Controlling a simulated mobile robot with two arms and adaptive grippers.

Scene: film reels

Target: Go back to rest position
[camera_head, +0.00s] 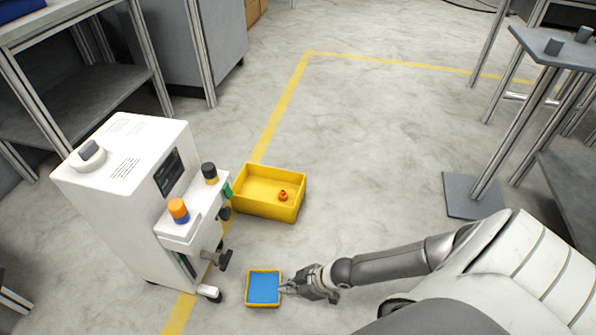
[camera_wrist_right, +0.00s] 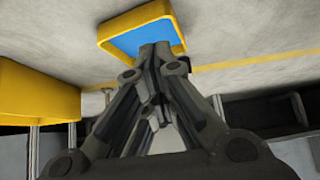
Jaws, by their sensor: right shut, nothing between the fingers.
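My right gripper (camera_head: 286,287) reaches in from the right in the head view. Its fingertips are at the right edge of a small yellow tray (camera_head: 249,289) with a blue inside, as seen in the picture; I cannot tell whether they touch it. In the right wrist view the gripper (camera_wrist_right: 155,48) is shut, with its fingertips together and nothing between them. The blue-lined tray (camera_wrist_right: 167,15) shows just beyond the tips there. My left gripper is not in view.
A yellow bin (camera_head: 268,207) holds a small orange piece (camera_head: 283,195). A white machine (camera_head: 125,190) with knobs stands at the left. A metal shelf (camera_head: 75,100) is at the upper left, a stand (camera_head: 477,195) at the right. The middle floor is clear.

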